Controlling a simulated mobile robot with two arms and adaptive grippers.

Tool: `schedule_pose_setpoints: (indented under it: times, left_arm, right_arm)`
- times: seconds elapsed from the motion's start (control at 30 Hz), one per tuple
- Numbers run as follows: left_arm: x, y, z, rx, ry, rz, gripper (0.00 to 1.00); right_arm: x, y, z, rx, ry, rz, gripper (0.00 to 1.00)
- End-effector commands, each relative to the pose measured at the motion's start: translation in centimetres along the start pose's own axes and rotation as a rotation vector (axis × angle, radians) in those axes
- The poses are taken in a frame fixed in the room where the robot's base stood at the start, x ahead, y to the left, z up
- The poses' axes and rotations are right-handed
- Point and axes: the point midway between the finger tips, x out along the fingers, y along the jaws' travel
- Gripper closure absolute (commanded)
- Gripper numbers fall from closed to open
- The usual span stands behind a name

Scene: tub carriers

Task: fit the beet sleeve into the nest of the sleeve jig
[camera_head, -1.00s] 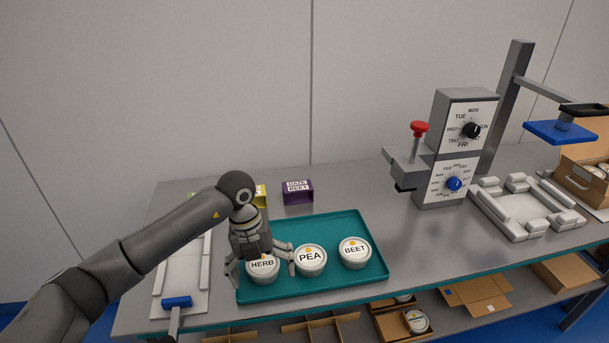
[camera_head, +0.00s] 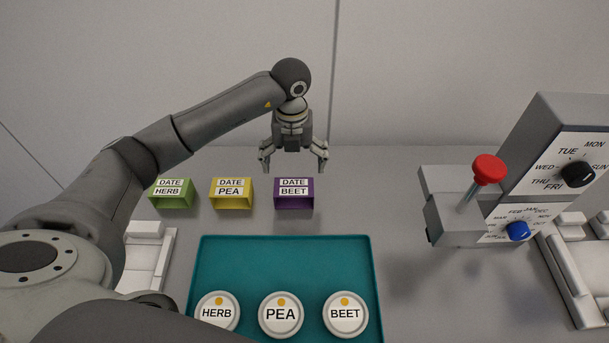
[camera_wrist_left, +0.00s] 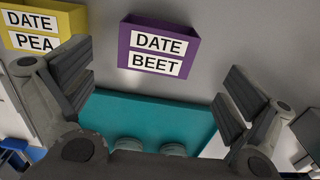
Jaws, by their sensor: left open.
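The beet sleeve (camera_head: 294,201) is a purple open box marked DATE BEET, standing on the table behind the teal tray. It also shows in the left wrist view (camera_wrist_left: 127,50), ahead of and between the spread fingers. My left gripper (camera_head: 293,168) is open and empty, above and a little behind the sleeve in the head view, not touching it. The sleeve jig cannot be made out for certain; a white fixture (camera_head: 147,258) at the left, partly hidden by my left arm, may be it. My right gripper is not in view.
A yellow sleeve (camera_head: 231,202) and a green sleeve (camera_head: 171,202) stand left of the purple one. The teal tray (camera_head: 285,262) holds the HERB, PEA and BEET tubs. A grey dial stamp with a red knob (camera_head: 488,169) stands at the right, beside another white fixture (camera_head: 575,275).

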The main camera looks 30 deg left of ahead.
Motion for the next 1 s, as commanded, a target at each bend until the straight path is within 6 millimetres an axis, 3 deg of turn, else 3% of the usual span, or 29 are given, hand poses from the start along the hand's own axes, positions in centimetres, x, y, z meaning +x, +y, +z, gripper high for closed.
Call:
schedule_pose_setpoints:
  times: [0.37, 0.57, 0.73, 1.0]
  left_arm:
    - [5.0, 0.0, -0.1, 0.0, 0.003, 0.001, 0.0]
    - [6.5, -0.1, -0.4, 0.0, 0.006, 0.001, 0.0]
    - [9.1, -0.1, -0.5, 0.0, 0.005, 0.002, 0.0]
    - [10.5, -0.1, -0.4, 0.001, 0.002, 0.001, 0.0]
  right_arm:
    - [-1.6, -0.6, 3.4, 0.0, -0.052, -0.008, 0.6]
    - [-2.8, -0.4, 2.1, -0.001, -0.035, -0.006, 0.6]
    - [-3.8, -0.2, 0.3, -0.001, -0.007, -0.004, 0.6]
    - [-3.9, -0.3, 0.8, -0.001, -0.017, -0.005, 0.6]
